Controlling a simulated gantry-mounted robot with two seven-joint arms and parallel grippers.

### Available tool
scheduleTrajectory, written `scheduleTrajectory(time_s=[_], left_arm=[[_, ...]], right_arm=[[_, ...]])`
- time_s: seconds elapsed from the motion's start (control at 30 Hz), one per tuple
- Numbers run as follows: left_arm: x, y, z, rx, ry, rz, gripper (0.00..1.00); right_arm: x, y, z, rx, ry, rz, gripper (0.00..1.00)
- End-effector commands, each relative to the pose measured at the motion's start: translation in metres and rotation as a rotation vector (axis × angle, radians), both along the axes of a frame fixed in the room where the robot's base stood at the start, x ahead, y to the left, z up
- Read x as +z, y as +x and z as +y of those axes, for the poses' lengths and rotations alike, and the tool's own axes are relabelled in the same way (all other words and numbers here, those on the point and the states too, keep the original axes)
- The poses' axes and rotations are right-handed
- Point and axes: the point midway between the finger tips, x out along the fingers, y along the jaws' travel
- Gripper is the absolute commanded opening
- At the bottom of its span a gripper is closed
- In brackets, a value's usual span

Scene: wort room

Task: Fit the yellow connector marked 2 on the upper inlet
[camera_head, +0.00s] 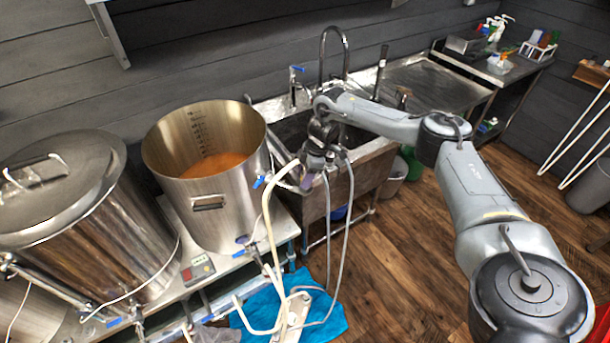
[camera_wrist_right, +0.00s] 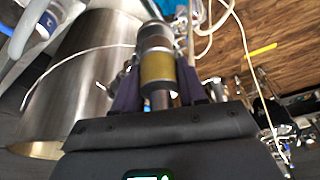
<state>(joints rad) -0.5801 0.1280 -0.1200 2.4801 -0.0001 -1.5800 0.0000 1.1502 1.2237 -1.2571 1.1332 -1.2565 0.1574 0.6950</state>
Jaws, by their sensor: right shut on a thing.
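My right gripper (camera_head: 308,178) is beside the open steel pot (camera_head: 222,215), at its right side near the sink's front edge. In the right wrist view, its dark fingers (camera_wrist_right: 157,84) are shut on a metal connector with a yellow band (camera_wrist_right: 156,68). No number can be read on it. In the head view, the connector is too small and covered to make out. An upper fitting with a blue handle (camera_head: 259,181) sits on the pot's right side, close to the gripper; whether the connector touches it cannot be told. My left gripper is out of view.
The pot holds orange liquid (camera_head: 212,165). A lidded steel kettle (camera_head: 95,225) stands left of it. The sink (camera_head: 340,165) is behind my gripper. Pale hoses (camera_head: 272,240) hang down to a pump on a blue cloth (camera_head: 262,307).

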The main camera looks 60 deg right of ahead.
Motion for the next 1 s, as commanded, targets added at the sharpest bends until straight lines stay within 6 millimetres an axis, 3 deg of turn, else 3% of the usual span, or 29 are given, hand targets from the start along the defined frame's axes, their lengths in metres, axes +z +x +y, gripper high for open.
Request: scheduleTrajectory(time_s=[0.67, 0.7, 0.87, 1.0], left_arm=[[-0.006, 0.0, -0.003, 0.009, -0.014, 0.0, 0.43], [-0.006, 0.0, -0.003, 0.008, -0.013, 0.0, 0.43], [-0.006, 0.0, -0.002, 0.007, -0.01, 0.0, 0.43], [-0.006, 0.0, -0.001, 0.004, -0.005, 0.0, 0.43]], right_arm=[[-0.014, 0.0, 0.0, 0.001, 0.0, -0.002, 0.05], [-0.013, 0.001, 0.0, 0.001, 0.0, -0.002, 0.46], [-0.013, 0.0, 0.0, 0.001, 0.0, -0.002, 0.7], [-0.013, 0.0, 0.0, 0.0, 0.0, -0.001, 0.71]])
